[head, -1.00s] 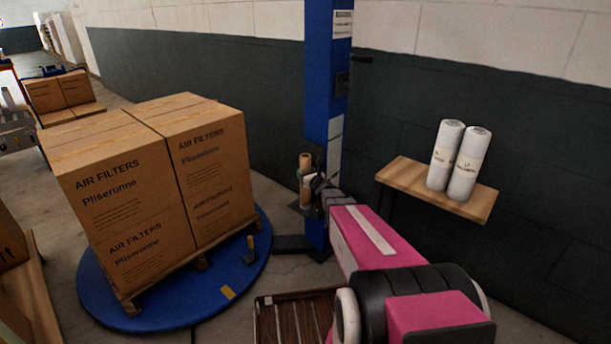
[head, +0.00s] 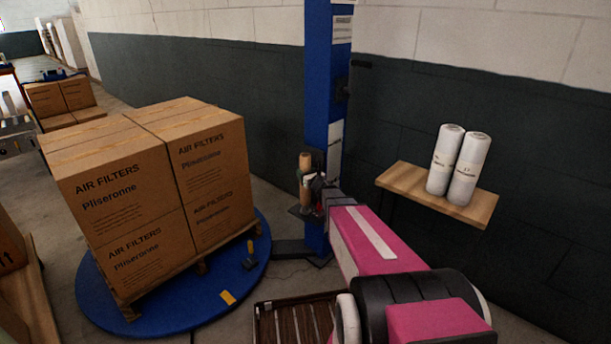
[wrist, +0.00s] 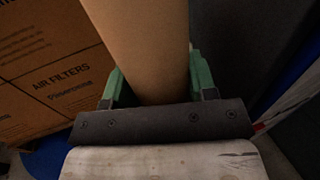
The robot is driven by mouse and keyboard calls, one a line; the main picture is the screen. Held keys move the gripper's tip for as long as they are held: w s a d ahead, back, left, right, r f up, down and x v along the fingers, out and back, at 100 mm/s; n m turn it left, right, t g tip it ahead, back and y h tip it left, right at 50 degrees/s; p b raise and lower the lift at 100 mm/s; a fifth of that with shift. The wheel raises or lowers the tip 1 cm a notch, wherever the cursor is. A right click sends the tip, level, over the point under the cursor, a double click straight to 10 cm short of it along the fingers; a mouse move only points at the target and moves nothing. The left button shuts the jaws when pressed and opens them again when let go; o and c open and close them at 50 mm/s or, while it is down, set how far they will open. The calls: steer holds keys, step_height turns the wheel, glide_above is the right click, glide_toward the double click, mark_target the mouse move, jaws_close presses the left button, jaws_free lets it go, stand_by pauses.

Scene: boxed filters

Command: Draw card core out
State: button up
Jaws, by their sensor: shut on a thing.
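The card core (head: 305,168) is a brown cardboard tube, standing upright at the blue wrapping mast (head: 327,100). My gripper (head: 318,190) is at the core, partly hidden by my own pink arm. In the wrist view the core (wrist: 142,45) fills the space between the green fingers of my gripper (wrist: 155,85), which are shut on it. The core's lower end is hidden behind the dark gripper body in the wrist view. In the head view I cannot tell whether its lower end still touches the dark holder (head: 300,212) at the mast.
Boxes of air filters (head: 150,190) stand on a pallet on the blue turntable (head: 200,305), left of the mast. A wooden wall shelf (head: 410,180) at the right holds two white film rolls (head: 466,168). A slatted brown crate (head: 265,320) is below my arm.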

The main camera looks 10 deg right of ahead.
mark_target(308, 167)
steer(key=shift+r, duration=2)
steer(key=shift+r, duration=4.5)
steer(key=shift+s, duration=0.1)
